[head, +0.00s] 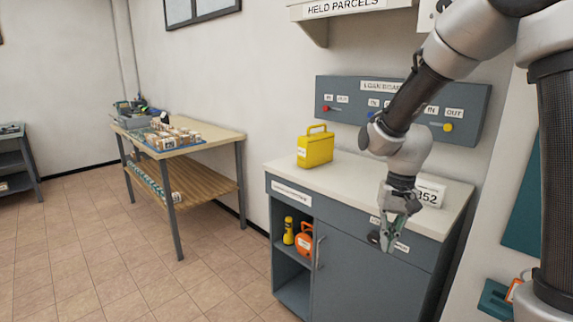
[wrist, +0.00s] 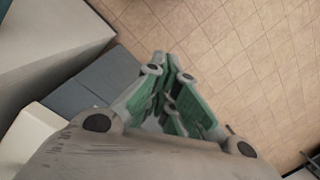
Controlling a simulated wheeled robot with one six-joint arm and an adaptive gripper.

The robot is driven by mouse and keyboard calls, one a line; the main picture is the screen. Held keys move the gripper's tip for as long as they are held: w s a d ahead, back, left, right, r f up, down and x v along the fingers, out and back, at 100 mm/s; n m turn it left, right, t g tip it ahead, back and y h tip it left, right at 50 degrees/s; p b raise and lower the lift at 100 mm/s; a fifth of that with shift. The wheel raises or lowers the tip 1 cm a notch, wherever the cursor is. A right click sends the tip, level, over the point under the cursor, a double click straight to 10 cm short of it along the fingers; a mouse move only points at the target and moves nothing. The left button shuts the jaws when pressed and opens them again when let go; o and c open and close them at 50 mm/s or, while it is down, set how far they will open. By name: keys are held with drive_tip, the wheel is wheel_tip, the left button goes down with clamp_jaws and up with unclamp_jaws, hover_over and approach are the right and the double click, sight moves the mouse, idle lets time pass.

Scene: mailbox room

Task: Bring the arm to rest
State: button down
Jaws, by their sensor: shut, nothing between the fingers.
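My arm reaches in from the upper right of the head view and bends down at the elbow. My gripper (head: 386,243) points downward in front of the cabinet's (head: 360,268) front face, near the counter's front edge. It is shut and empty. In the wrist view my gripper (wrist: 172,62) shows its green-padded fingers closed together at the tips, with tiled floor (wrist: 235,50) beyond them. I cannot tell from the head view how far the gripper is from the cabinet front.
A yellow case (head: 315,149) stands on the counter (head: 350,180), left of my arm. A number sign (head: 430,194) stands behind my gripper. A blue-grey board (head: 345,100) hangs above. A wooden table (head: 195,142) stands left. The open shelf holds a yellow flashlight (head: 288,230) and an orange item (head: 305,241). Floor is clear between.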

drive_tip(key=s+d+r+n+t, duration=0.1)
drive_tip(key=s+d+r+t, duration=0.1)
drive_tip(key=s+d+r, duration=0.4)
drive_tip(key=s+d+r+n+t+h, duration=0.1)
drive_tip(key=s+d+r+t, duration=0.2)
drive_tip(key=s+r, duration=0.6)
drive_tip(key=s+d, duration=0.2)
drive_tip(key=shift+d+r+n+t, duration=0.3)
drive_tip(key=shift+d+r, duration=0.1)
